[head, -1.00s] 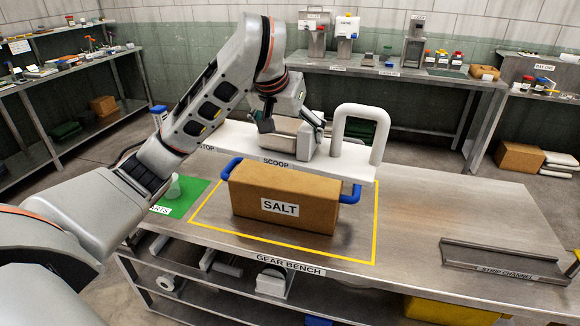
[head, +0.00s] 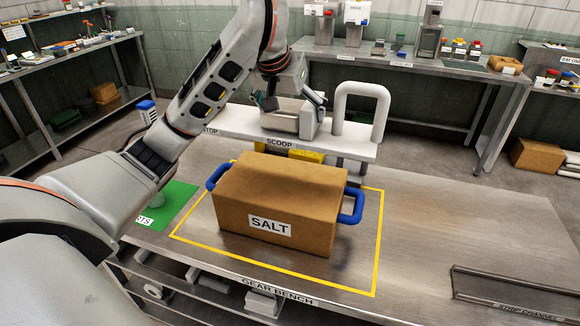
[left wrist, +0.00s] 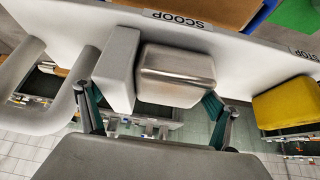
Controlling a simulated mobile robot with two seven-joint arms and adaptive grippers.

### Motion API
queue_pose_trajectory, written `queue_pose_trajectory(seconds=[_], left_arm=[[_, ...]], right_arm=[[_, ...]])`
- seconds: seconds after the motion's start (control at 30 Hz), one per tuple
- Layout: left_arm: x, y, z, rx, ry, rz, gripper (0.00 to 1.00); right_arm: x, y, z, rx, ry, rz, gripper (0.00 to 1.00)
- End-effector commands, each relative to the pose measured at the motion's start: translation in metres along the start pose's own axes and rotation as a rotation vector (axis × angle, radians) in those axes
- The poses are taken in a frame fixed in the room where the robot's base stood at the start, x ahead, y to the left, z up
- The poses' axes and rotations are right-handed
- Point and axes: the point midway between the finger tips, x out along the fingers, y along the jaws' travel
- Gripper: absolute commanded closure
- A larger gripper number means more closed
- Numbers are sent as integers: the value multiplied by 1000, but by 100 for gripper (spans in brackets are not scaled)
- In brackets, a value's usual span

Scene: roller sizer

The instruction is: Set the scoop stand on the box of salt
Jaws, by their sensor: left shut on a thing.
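The brown salt box (head: 280,200), marked SALT and with blue side handles, sits inside a yellow outline on the metal bench. Behind it is a white ledge (head: 345,148) labelled SCOOP. The scoop stand (head: 308,120), a pale grey block beside a silver metal box, is at the ledge behind the SCOOP label. My left gripper (head: 290,106) is shut on it. In the left wrist view the gripper (left wrist: 150,98) has one finger on each side of the stand (left wrist: 178,72). I cannot tell whether the stand touches the ledge. My right gripper is out of view.
A white arch handle (head: 362,88) rises from the ledge right of the stand. A green mat (head: 178,205) lies left of the salt box. A strip channel (head: 515,290) lies at the bench's right end. Bare bench lies between it and the box.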

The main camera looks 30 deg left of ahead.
Motion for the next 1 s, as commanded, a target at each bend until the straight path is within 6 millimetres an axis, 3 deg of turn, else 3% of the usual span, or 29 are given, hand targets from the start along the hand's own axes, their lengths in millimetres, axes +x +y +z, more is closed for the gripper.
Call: queue_pose_trajectory(seconds=[0.4, 1.0], left_arm=[[65, 1, 44, -3, -4, 3, 52], [109, 0, 71, 0, 0, 1, 52]], right_arm=[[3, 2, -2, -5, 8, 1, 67], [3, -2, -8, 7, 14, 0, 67]])
